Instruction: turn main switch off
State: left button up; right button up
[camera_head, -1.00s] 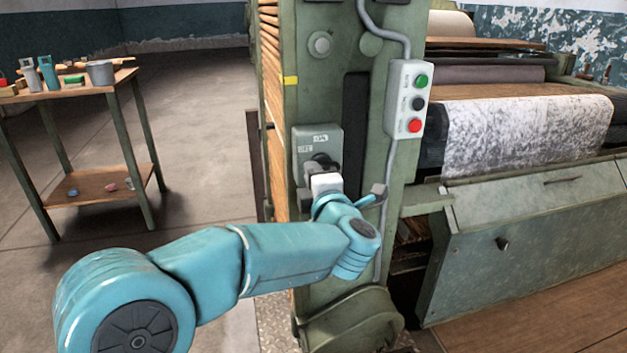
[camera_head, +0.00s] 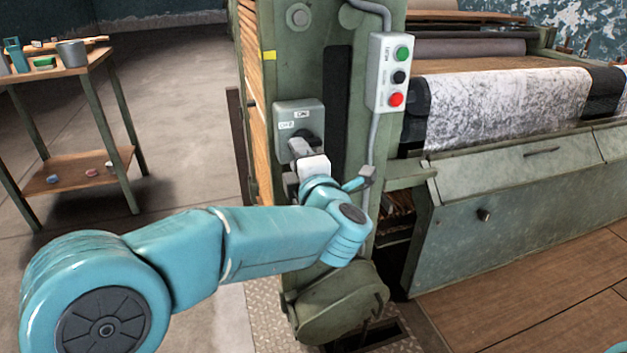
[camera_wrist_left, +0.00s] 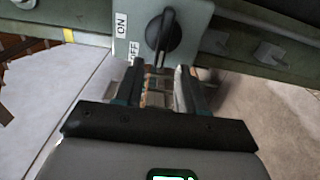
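The main switch (camera_head: 284,112) is a grey-green box on the green machine post, with ON and OFF labels and a black rotary knob (camera_head: 312,138). In the left wrist view the knob (camera_wrist_left: 163,36) stands nearly upright, tilted slightly, with the labels to its left. My left gripper (camera_head: 298,150) is right in front of the switch and partly hides the knob in the head view. In the left wrist view its two fingers (camera_wrist_left: 160,70) are apart, with the knob's lower end just beyond the gap between the tips. I cannot tell whether they touch it. My right gripper is not in view.
A push-button box (camera_head: 388,73) with green, black and red buttons hangs right of the switch, with a conduit.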

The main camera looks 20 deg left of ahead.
pick_arm(q)
jog(key=p+v, duration=0.1)
jog(key=v, duration=1.3)
